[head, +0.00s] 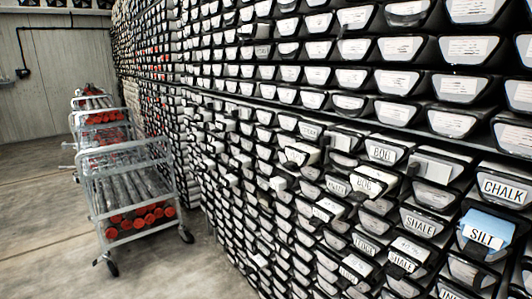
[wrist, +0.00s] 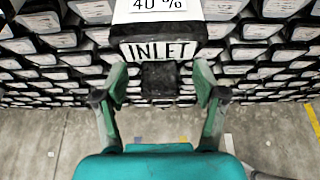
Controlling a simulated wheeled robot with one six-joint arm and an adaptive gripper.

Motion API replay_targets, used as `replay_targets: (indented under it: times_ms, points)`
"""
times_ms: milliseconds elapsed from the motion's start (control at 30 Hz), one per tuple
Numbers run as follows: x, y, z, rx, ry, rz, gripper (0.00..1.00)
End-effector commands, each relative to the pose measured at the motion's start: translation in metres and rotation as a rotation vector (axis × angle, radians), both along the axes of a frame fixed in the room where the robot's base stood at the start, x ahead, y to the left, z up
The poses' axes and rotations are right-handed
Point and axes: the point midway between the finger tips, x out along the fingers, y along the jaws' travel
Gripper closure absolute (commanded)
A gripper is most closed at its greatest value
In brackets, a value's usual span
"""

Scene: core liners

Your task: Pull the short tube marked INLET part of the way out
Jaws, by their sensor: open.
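The tube marked INLET (wrist: 158,51) shows in the wrist view, at upper middle, with a white label in black capitals on its dark end. My gripper (wrist: 160,76) is open, with one green-grey finger at each side, just below the label's two ends. A dark square shape (wrist: 160,80) shows between the fingers, under the label. I cannot tell whether either finger touches the tube.
A white card reading 40 % (wrist: 160,8) is right above the INLET label. Rows of labelled tube ends (head: 360,77) surround it, some sticking out, such as SILT (head: 482,234). Wheeled carts (head: 135,185) stand left in the head view.

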Motion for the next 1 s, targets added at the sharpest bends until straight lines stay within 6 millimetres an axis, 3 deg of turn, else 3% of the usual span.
replay_targets:
  times_ms: [700, 1000]
  points:
    - [-0.056, 0.075, 0.041, -0.002, -0.005, 0.004, 0.30]
    - [-0.068, 0.086, 0.045, 0.006, -0.011, 0.005, 0.30]
